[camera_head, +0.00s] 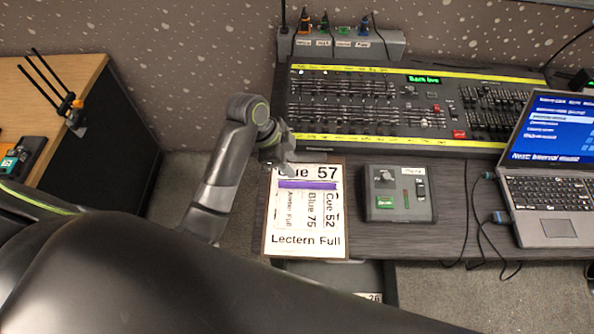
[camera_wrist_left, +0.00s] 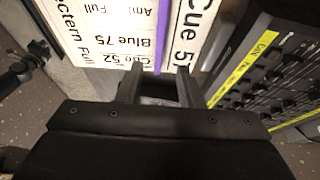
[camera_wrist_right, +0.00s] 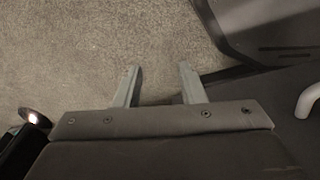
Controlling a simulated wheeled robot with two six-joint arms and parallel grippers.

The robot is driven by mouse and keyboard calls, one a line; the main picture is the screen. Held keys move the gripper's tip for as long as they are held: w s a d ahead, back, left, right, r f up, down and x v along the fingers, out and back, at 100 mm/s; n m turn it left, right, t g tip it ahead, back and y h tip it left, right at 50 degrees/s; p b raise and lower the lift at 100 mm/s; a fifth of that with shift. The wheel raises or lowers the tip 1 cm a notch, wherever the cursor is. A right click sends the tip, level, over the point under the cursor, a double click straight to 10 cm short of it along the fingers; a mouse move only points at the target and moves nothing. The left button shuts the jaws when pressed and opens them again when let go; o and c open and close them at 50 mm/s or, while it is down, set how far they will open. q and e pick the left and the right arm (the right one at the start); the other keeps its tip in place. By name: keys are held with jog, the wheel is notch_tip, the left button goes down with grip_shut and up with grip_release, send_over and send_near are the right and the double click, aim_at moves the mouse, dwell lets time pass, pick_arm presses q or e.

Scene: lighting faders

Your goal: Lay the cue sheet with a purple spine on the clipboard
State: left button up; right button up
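A white cue sheet with a purple spine (camera_head: 308,184) lies flat on the brown-edged clipboard (camera_head: 265,243) on the desk. Its sideways lines read Amber Full, Blue 75 and Cue 52. Large print, Cue 57 and Lectern Full, shows above and below it. The spine also shows in the left wrist view (camera_wrist_left: 160,30). My right gripper (camera_wrist_right: 157,72) is open and empty over carpet, outside the head view.
A grey box (camera_head: 398,205) with a green button stands just right of the clipboard. A fader console (camera_head: 380,108) lies behind, and a laptop (camera_head: 550,170) is at the right with loose cables. A wooden cabinet (camera_head: 60,75) stands at the left.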

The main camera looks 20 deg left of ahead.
pick_arm(q)
jog(key=shift+v, duration=1.2)
